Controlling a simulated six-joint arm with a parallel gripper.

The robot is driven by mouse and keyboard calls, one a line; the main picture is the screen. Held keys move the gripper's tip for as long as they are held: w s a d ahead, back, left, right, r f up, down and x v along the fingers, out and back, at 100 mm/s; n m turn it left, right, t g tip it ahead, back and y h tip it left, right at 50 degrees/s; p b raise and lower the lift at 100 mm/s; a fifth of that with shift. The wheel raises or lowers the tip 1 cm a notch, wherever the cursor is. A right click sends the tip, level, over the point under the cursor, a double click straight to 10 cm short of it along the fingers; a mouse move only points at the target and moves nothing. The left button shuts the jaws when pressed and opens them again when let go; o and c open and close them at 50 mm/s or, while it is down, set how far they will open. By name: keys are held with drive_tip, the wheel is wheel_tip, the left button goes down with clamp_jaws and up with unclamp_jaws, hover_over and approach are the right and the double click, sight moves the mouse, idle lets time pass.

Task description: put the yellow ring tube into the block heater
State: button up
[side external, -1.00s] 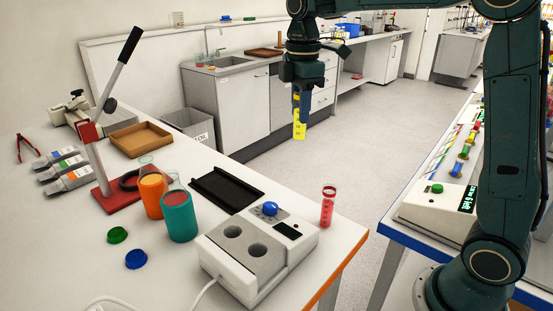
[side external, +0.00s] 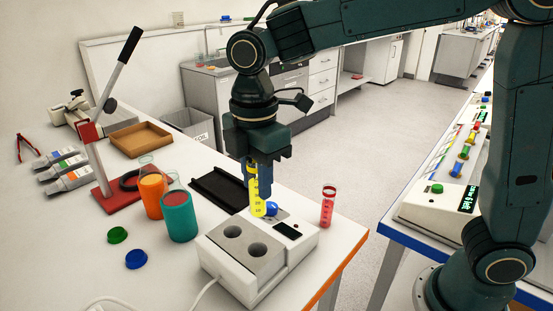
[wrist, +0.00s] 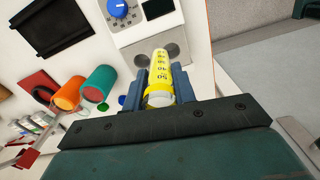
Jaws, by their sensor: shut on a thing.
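The yellow ring tube (side external: 256,205) hangs roughly upright in my gripper (side external: 260,190), which is shut on it. In the wrist view the tube (wrist: 159,76) is between the two blue fingers (wrist: 163,92), with its yellow ring toward me. The block heater (side external: 225,272) is white with a grey top, two round wells, a blue knob (side external: 271,209) and a dark display. In the side view the tube's lower end shows beside the knob, at the heater's back edge. In the wrist view the heater (wrist: 146,37) lies beyond the tube, whose far end partly covers the space between the wells.
A red-ringed tube (side external: 327,207) stands right of the heater. A black tray (side external: 217,189) lies behind. Blue (side external: 136,259) and green (side external: 117,235) caps lie at the front left.

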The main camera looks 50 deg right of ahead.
sight(253, 172)
drive_tip(key=shift+s+a+f+n, duration=0.2)
drive_tip(key=shift+s+a, duration=0.25)
drive_tip(key=shift+a, duration=0.15)
drive_tip(key=shift+s+a+f+n, duration=0.1)
drive_tip(key=shift+s+a+f, duration=0.05)
drive_tip(key=shift+s+a, duration=0.35)
drive_tip(key=shift+w+f, duration=0.1)
drive_tip(key=shift+f, duration=0.05)
drive_tip(key=shift+f, duration=2.15)
drive_tip(key=shift+f, duration=2.9)
drive_tip(key=o, duration=1.1)
drive_tip(key=shift+f, duration=0.1)
drive_tip(key=shift+s, duration=0.2)
drive_tip(key=r, duration=1.4)
drive_tip(key=shift+w+r, duration=0.15)
drive_tip(key=shift+w, duration=0.15)
